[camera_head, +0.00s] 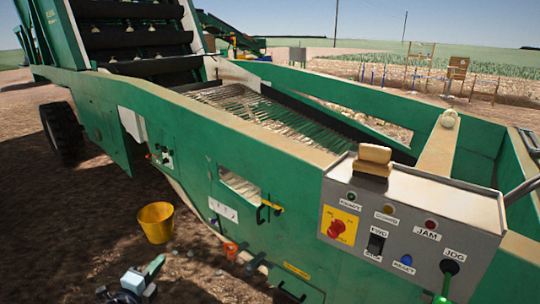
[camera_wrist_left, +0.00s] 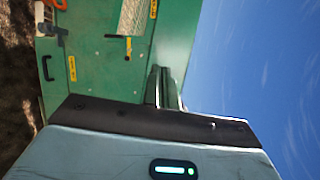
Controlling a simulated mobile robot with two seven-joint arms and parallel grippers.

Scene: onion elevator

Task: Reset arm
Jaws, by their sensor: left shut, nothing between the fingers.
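My left gripper (camera_head: 158,262) is low in the head view, at the left, over the brown soil and in front of the machine's green side. In the left wrist view its two dark fingers (camera_wrist_left: 161,86) lie together, shut with nothing between them. It is apart from the yellow bucket (camera_head: 156,222), which stands on the soil behind it in the head view.
The green onion machine (camera_head: 190,125) fills the middle. Its control panel (camera_head: 408,226) at the right has a red knob, buttons and a jog lever. An orange part (camera_head: 230,249) is on its lower side. Open soil (camera_head: 50,240) lies at the left.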

